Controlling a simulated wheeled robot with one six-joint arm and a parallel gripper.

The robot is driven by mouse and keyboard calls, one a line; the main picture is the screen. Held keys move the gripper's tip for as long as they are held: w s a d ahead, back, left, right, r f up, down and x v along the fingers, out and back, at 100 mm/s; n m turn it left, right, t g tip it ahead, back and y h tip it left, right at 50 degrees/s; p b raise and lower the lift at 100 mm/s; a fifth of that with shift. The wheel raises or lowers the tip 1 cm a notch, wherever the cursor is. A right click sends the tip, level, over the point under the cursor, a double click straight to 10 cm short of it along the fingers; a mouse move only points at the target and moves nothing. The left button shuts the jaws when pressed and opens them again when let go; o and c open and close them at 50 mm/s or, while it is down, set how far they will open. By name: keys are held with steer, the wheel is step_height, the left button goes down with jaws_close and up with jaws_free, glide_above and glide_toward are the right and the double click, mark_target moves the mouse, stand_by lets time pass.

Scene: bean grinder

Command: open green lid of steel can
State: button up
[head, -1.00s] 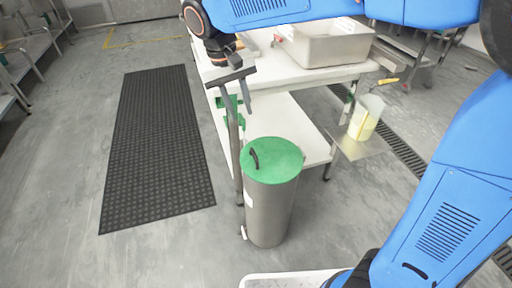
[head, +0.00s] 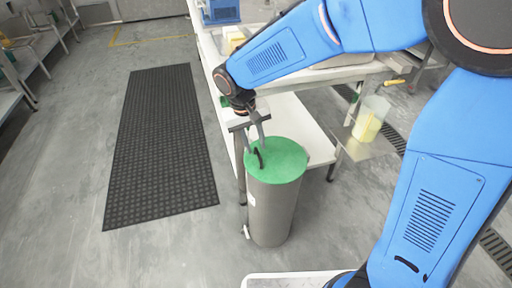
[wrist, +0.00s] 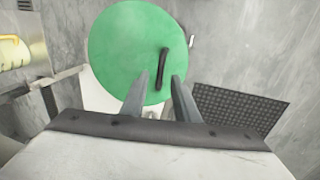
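The steel can (head: 270,212) stands upright on the floor beside the white table. Its round green lid (head: 287,161) is on top, and a black handle (head: 258,158) sits on the lid's left side. My gripper (head: 257,148) is over the lid, pointing down at the handle. In the wrist view, the green lid (wrist: 115,50) fills the upper middle and the black handle (wrist: 162,68) stands near its right edge. My gripper's fingers (wrist: 166,92) are apart, with the handle's lower end between or just beyond their tips. I cannot tell whether they touch it.
The white table (head: 300,125) with a lower shelf stands close behind the can. A clear bucket (head: 370,118) with yellow contents sits to the right on a small platform. A black mat (head: 160,145) lies on the floor at left, with open floor around it.

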steer(key=shift+d+f, duration=0.2)
steer(key=shift+f, duration=0.8)
jaws_close()
steer(key=shift+r, duration=0.15)
